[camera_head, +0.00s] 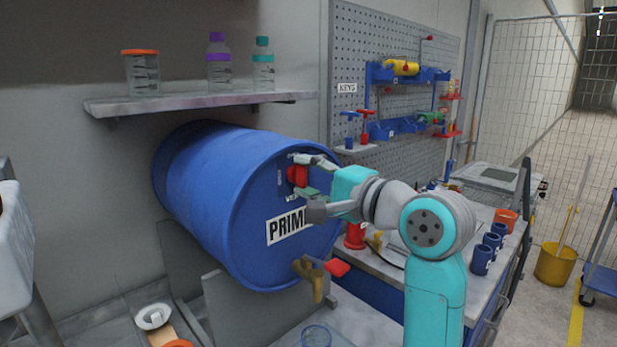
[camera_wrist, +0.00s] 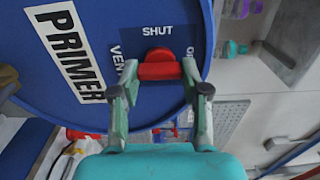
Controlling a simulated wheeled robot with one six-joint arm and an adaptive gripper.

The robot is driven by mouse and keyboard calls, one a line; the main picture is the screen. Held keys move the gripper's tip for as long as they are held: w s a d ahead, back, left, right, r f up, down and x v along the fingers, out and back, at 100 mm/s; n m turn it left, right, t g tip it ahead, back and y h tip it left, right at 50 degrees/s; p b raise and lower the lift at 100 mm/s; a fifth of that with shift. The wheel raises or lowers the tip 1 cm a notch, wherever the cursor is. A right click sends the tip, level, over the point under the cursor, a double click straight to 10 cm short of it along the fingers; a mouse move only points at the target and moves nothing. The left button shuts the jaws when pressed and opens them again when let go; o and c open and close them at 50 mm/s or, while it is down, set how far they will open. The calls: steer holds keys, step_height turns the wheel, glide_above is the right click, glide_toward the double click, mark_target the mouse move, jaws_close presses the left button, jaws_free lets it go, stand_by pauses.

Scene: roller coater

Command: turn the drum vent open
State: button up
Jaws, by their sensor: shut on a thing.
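The blue drum (camera_head: 225,190) lies on its side on a stand under the shelf, its end face labelled PRIMER. The red drum vent (camera_head: 297,175) is high on that face. My gripper (camera_head: 304,177) is shut on the vent, one finger on each side. In the wrist view my gripper (camera_wrist: 160,78) has its fingertips at both ends of the red vent handle (camera_wrist: 160,71), which lies crosswise in the picture. A SHUT label (camera_wrist: 157,31) is beside the handle. Part of the VENT lettering (camera_wrist: 117,62) shows; other lettering is partly hidden by a finger.
A brass tap (camera_head: 312,278) with a red lever sticks out low on the drum face. A shelf (camera_head: 190,100) with a jar and two bottles is above the drum. A workbench (camera_head: 385,268) with blue cups (camera_head: 481,260) stands to the right, below a pegboard (camera_head: 360,45).

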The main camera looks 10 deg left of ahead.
steer(key=o, duration=1.1)
steer(key=shift+o, duration=0.2)
steer(key=shift+d, duration=0.1)
steer(key=v, duration=1.2)
